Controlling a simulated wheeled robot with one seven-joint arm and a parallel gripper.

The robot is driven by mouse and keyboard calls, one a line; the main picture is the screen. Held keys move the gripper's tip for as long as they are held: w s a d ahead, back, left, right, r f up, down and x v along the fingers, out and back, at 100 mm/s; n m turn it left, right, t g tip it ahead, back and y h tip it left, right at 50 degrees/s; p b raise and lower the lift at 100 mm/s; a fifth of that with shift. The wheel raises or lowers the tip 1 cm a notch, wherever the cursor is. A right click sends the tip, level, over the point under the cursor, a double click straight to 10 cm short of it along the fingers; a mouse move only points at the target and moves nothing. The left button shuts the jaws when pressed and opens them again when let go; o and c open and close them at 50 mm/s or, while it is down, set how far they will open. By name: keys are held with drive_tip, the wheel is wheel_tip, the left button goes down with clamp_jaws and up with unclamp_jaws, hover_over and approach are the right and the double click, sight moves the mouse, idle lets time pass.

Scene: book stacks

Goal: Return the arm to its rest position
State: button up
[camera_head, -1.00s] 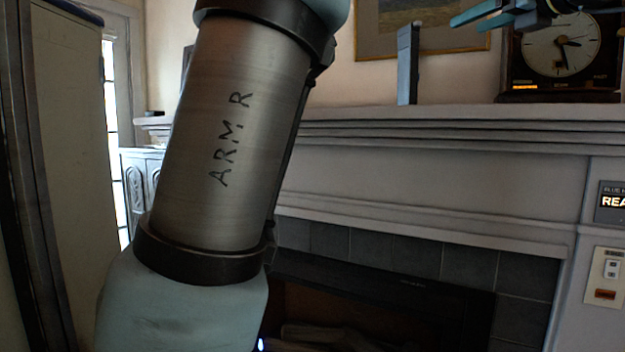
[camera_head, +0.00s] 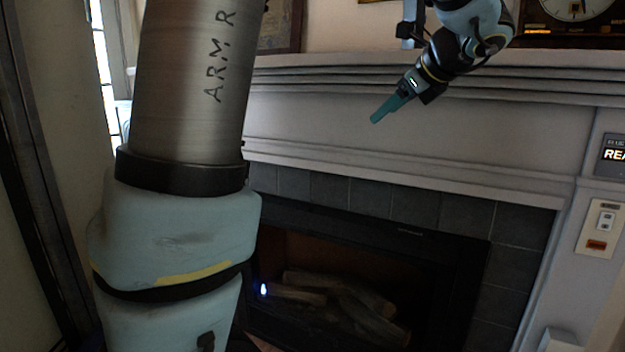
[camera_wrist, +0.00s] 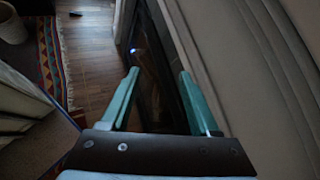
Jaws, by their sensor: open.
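My gripper (camera_head: 378,116) hangs at upper right in the head view, in front of the mantel's face, its teal fingers pointing down and to the left. In the wrist view my gripper (camera_wrist: 160,72) has its two teal fingers spread apart with nothing between them. My large arm link, marked "ARM R", fills the left of the head view and hides part of the fireplace and wall.
A mantel (camera_head: 330,75) runs across, with a clock (camera_head: 570,22) on it. Below is a fireplace with logs (camera_head: 345,300). A panel with switches (camera_head: 600,228) is at right. The wrist view shows wood floor (camera_wrist: 98,50) and a patterned rug (camera_wrist: 48,55).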

drive_tip(key=s+a+f+n+g+h, duration=0.1)
drive_tip(key=s+a+f+n+g, duration=0.1)
drive_tip(key=s+a+f+n, duration=0.2)
drive_tip(key=s+a+f+n+g+h, duration=0.2)
drive_tip(key=s+a+f+n, duration=0.3)
drive_tip(key=a+f+n, duration=0.6)
drive_tip(key=s+a+f+n+g+h, duration=0.2)
drive_tip(key=s+a+f+n+g, duration=0.2)
drive_tip(key=a+f+n, duration=0.3)
wheel_tip(320, 180, down, 6)
drive_tip(key=n, duration=0.3)
drive_tip(key=shift+s+a, duration=0.15)
drive_tip(key=shift+s, duration=0.25)
drive_tip(key=shift+r, duration=0.1)
